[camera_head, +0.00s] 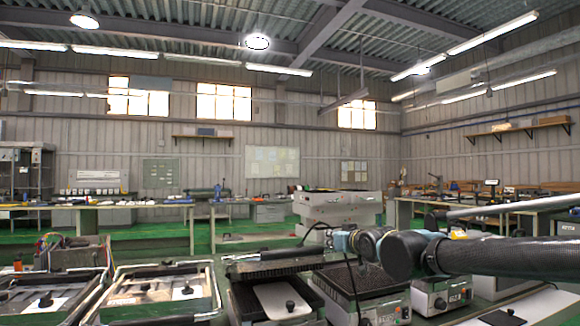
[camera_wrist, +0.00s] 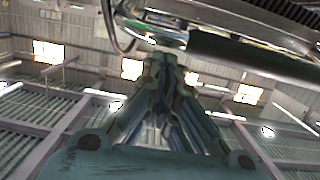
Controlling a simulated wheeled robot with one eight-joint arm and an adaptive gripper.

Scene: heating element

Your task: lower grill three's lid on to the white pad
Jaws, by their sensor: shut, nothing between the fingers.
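An open grill with a dark ribbed lid (camera_head: 272,264) raised at its back stands in the middle of the row in the head view. A white pad (camera_head: 283,300) with a black knob lies on its lower plate. I take this for grill three, but cannot read its label surely. My gripper (camera_head: 334,239) is just above and right of the raised lid, pointing left; whether it touches the lid is unclear. In the wrist view my gripper (camera_wrist: 163,62) is shut and empty. A dark ribbed edge, probably the lid, passes close above it at the upper right.
Two framed grills (camera_head: 160,295) stand to the left. More grills (camera_head: 440,297) stand to the right, under my arm. Another white pad (camera_head: 505,318) with a knob lies at the lower right. A cable hangs near my gripper. Benches line the far walls.

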